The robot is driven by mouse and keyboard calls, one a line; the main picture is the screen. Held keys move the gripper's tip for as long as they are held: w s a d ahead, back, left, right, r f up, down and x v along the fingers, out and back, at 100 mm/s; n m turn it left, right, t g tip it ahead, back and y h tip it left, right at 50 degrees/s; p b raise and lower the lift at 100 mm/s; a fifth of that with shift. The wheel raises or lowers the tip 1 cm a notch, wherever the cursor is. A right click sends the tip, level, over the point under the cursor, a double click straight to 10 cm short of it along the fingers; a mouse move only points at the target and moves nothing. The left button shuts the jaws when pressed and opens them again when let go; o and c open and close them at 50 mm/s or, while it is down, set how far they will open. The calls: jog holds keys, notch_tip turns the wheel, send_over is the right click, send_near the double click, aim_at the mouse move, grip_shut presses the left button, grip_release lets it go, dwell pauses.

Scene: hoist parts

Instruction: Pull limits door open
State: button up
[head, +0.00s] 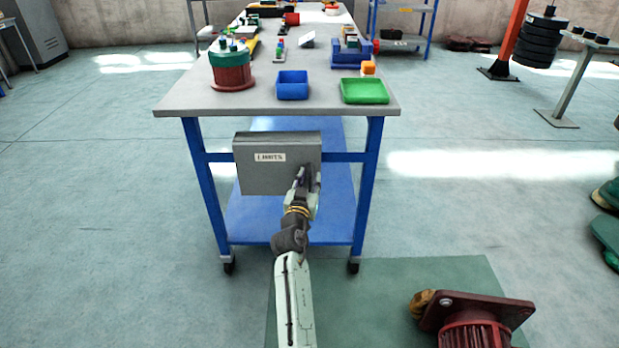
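The limits door (262,176) is the front of a grey box on the near end of the blue-legged workbench, below its top. It carries a white label reading "LIMITS" and looks closed. My gripper (307,182) is at the right side of the door, in front of its surface. Whether the fingers are apart or closed on something is too small to tell.
The workbench top (180,98) holds a red-green drum (231,68), a blue bin (292,86) and a green tray (364,91). A red motor (474,322) lies on a green mat (300,326) at the lower right. The floor left of the bench is clear.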

jog(key=shift+w, duration=0.15)
jog(key=shift+c, duration=0.2)
grip_shut()
dwell(0.7)
